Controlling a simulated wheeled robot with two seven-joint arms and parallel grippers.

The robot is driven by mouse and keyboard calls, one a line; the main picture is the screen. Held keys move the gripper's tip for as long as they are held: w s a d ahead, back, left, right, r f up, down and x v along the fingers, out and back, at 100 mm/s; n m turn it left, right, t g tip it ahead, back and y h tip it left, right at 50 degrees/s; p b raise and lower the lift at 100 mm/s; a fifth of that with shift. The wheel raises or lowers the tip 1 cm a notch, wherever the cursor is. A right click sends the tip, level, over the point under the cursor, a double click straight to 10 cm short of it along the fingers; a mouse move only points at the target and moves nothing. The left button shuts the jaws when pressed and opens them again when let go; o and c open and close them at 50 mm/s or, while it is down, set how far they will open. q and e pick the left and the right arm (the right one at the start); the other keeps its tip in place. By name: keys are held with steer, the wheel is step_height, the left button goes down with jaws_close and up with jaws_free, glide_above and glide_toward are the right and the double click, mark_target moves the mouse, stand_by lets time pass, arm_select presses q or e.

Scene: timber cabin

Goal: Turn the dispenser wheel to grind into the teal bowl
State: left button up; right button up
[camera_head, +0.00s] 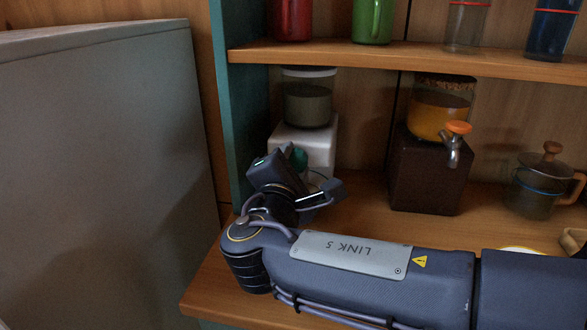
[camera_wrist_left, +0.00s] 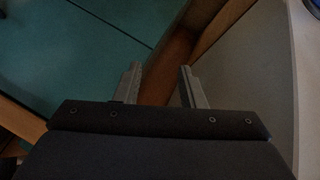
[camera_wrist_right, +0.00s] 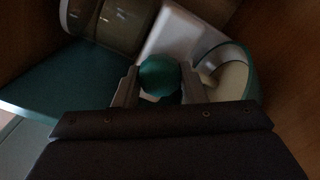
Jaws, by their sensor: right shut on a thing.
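The white dispenser (camera_head: 318,146) stands on the shelf at the left, with a clear hopper (camera_head: 307,100) of dark contents on top. Its green wheel (camera_wrist_right: 160,76) shows between the fingers of my right gripper (camera_wrist_right: 160,88), which is shut on it. In the head view the wheel (camera_head: 298,158) is partly hidden by my right gripper (camera_head: 300,176). The teal bowl (camera_wrist_right: 246,70), pale inside, sits beside the white body in the right wrist view; my arm mostly hides it in the head view. My left gripper (camera_wrist_left: 158,88) is open and empty, over a teal surface and wood edge.
A brown dispenser (camera_head: 430,172) with orange contents and a tap stands to the right. A glass press (camera_head: 541,185) is farther right. Cups line the upper shelf (camera_head: 400,57). A teal side panel (camera_head: 246,130) is close on the left, beside a grey cabinet (camera_head: 100,170).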

steer(key=o, duration=1)
steer(key=s, duration=0.2)
steer(key=s+a, duration=0.1)
steer(key=s, duration=0.4)
steer(key=shift+s+a+p, duration=0.25)
steer(key=shift+s+p, duration=0.1)
steer(key=shift+s, duration=0.05)
